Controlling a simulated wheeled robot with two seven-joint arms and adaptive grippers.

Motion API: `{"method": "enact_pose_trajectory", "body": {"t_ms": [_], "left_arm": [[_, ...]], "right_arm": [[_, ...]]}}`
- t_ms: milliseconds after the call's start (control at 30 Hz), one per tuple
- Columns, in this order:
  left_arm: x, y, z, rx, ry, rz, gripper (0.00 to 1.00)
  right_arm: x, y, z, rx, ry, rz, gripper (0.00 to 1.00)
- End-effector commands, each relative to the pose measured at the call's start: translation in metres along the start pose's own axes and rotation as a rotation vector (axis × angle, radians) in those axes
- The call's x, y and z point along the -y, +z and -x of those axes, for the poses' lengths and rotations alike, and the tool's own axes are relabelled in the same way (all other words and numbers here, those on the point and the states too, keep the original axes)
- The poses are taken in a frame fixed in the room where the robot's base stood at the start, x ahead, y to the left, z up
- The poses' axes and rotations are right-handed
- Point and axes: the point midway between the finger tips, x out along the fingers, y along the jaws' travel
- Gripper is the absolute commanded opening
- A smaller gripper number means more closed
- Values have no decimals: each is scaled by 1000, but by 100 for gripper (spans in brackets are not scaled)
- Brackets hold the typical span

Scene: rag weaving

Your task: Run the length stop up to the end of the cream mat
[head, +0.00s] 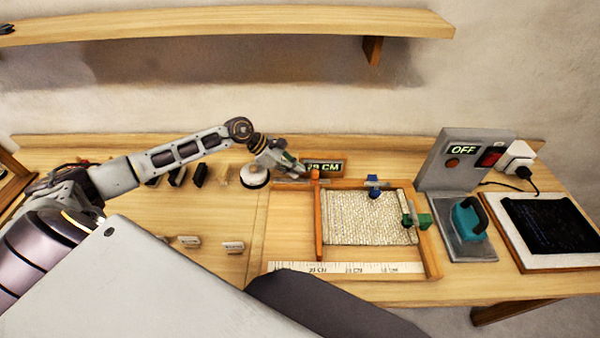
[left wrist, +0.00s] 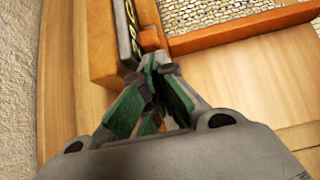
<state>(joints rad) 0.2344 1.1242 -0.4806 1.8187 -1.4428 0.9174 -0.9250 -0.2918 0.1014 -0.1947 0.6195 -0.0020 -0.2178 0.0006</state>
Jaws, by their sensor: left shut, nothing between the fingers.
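The cream mat (head: 370,220) lies in a wooden frame (head: 432,262). The length stop, an orange bar (head: 318,225) with an orange block (head: 314,174) at its far end, stands across the frame along the mat's left edge. In the left wrist view the bar (left wrist: 245,33) runs close beside the mat (left wrist: 215,14); I cannot tell whether they touch. My left gripper (head: 299,171) is shut and empty, just left of the orange block. Its green fingers (left wrist: 160,75) point at the block (left wrist: 152,38). My right gripper is not in view.
A display (head: 323,167) reading in CM stands behind the frame, its first digit unclear. A ruler strip (head: 345,268) lines the front. Blue (head: 374,185) and green (head: 417,219) clamps sit at the mat. A teal iron (head: 468,218) and OFF switch box (head: 462,148) stand right.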

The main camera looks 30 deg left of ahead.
Motion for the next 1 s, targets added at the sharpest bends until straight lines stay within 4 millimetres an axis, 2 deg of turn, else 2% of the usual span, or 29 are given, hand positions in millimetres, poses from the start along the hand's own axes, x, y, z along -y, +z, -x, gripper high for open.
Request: {"method": "enact_pose_trajectory", "body": {"t_ms": [500, 1000], "left_arm": [[-1, -4, 39, -5, 3, 1, 0], [0, -3, 48, -4, 2, 1, 0]], "right_arm": [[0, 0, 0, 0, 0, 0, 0], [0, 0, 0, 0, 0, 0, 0]]}}
